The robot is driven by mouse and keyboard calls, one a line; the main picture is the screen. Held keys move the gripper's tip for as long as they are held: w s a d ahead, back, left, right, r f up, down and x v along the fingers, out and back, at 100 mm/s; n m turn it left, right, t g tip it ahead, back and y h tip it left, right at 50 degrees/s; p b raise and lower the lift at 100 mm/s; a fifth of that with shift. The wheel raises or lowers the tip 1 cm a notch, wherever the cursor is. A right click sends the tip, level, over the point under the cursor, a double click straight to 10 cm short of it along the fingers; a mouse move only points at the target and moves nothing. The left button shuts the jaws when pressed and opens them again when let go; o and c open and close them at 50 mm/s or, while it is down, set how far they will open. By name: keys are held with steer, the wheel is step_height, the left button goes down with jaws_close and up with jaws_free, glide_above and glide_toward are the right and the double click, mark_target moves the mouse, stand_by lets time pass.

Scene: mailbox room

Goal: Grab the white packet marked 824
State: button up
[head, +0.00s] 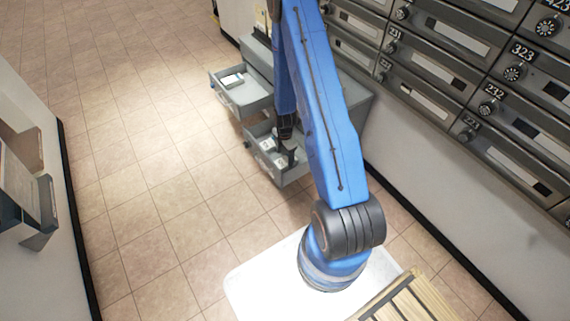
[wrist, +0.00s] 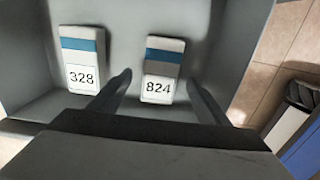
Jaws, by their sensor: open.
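The white packet marked 824 (wrist: 163,70) lies in a grey drawer, with a blue band across it and its number facing my wrist camera. My gripper (wrist: 162,84) is open, with one dark finger to the left of the packet and the other to its right. Whether either finger touches the packet cannot be told. In the head view my gripper (head: 287,140) reaches down into the lower open drawer (head: 265,162), and the small white things there are too small to read.
A similar white packet marked 328 (wrist: 82,60) lies to the left in the same drawer. An upper drawer (head: 250,95) stands open with a small item in it. A wall of grey mailboxes (head: 440,70) is at the right. The tiled floor (head: 150,180) to the left is clear.

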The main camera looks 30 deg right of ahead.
mark_target(285, 160)
steer(key=shift+f, duration=2.35)
steer(key=c, duration=1.2)
